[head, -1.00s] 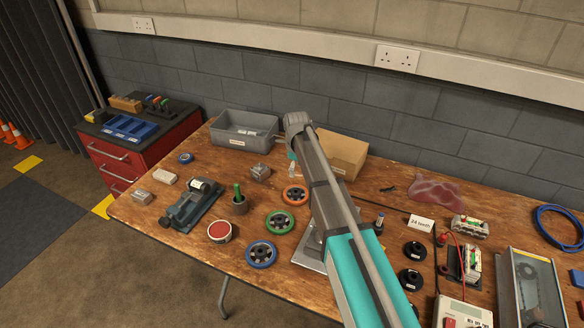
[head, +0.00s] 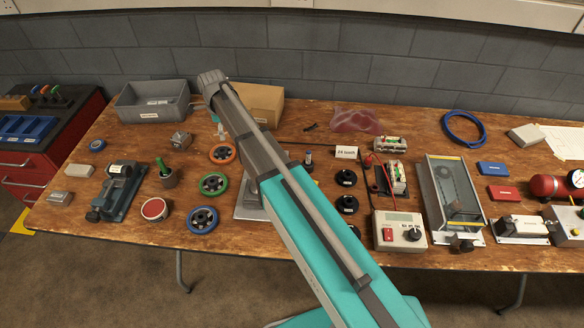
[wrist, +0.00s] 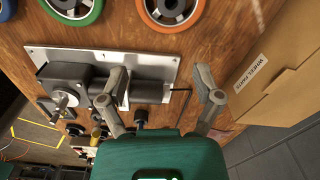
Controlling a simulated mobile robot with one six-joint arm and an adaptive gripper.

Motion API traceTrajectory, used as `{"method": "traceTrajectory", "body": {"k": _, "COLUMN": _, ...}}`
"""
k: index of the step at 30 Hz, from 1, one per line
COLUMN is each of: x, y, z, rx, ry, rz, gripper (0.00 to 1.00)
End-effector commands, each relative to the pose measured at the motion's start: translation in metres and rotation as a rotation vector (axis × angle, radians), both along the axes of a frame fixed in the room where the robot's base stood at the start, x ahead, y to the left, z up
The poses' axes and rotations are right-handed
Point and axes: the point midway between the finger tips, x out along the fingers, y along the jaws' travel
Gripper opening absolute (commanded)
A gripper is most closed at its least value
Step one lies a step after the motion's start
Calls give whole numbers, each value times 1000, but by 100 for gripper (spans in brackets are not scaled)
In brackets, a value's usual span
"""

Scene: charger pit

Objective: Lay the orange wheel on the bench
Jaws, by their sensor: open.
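The orange wheel (head: 222,153) lies flat on the wooden bench (head: 110,215), behind the green wheel (head: 213,184) and left of my arm. It also shows at the top edge of the wrist view, partly cut off (wrist: 148,14). My gripper (wrist: 161,80) is open and empty in the wrist view, its two fingers apart over the bench near a metal plate with a dark motor-like device (wrist: 70,78). The orange wheel is clear of the fingers. In the head view the fingers are mostly hidden by my arm.
A blue wheel (head: 203,220) lies near the front edge. A cardboard box (head: 266,102) labelled wheel parts stands close by my gripper, beside a grey bin (head: 150,103). Black hubs, a meter and other devices crowd the right.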

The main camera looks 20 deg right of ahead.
Motion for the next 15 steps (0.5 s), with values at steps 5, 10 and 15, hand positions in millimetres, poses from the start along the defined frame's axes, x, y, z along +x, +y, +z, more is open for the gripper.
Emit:
{"method": "traceTrajectory", "body": {"k": 5, "x": -31, "y": -32, "z": 0, "rx": -1, "ry": 1, "rz": 202, "gripper": 83}}
{"method": "traceTrajectory", "body": {"k": 10, "x": -60, "y": -62, "z": 0, "rx": -2, "ry": 2, "rz": 427, "gripper": 83}}
{"method": "traceTrajectory", "body": {"k": 15, "x": -90, "y": -90, "z": 0, "rx": -1, "ry": 3, "rz": 654, "gripper": 83}}
